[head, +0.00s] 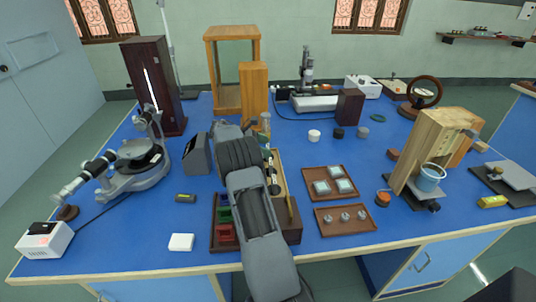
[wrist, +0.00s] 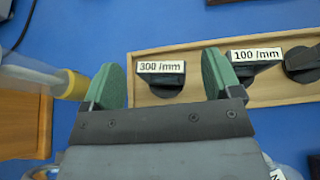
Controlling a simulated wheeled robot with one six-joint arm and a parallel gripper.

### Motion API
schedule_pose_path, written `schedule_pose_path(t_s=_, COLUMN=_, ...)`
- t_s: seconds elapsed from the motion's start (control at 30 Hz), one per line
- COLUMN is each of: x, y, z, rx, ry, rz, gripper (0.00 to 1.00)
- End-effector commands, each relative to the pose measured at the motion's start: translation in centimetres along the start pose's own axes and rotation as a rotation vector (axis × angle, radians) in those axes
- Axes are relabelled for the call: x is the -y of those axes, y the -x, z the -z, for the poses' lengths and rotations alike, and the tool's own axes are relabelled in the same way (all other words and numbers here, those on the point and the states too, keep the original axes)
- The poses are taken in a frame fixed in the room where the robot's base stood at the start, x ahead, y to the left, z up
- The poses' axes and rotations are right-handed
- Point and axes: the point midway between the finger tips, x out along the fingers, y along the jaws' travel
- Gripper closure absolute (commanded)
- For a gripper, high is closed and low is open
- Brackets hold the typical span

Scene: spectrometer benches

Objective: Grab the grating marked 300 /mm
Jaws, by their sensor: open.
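In the wrist view, the grating marked 300 /mm (wrist: 161,84) is a dark mount with a white label on top, standing in a shallow pale wooden tray (wrist: 285,98). My gripper (wrist: 161,70) has two green fingers spread apart, one to each side of this grating in the picture, with nothing held. I cannot tell the height gap between fingertips and grating. A like mount marked 100 /mm (wrist: 255,70) stands to its right, beyond the right finger. In the head view my arm hides much of the wooden tray (head: 280,178), and the labels cannot be read.
A clear tube with a yellow end (wrist: 74,86) lies close by the left finger. Another dark mount (wrist: 303,64) stands at the tray's right. In the head view, a spectrometer (head: 140,165) stands left and brown trays (head: 325,200) lie right.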

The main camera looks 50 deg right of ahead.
Motion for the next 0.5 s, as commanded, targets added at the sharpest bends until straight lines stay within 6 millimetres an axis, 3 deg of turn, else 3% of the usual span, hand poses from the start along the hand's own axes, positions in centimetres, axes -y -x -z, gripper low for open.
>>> schedule_pose_path(t_s=0.2, x=0.0, y=-0.04, z=-0.01, rx=0.0, ry=0.0, rz=0.0, gripper=0.16)
schedule_pose_path(t_s=0.5, x=0.0, y=-0.02, z=0.0, rx=0.0, ry=0.0, rz=0.0, gripper=0.45)
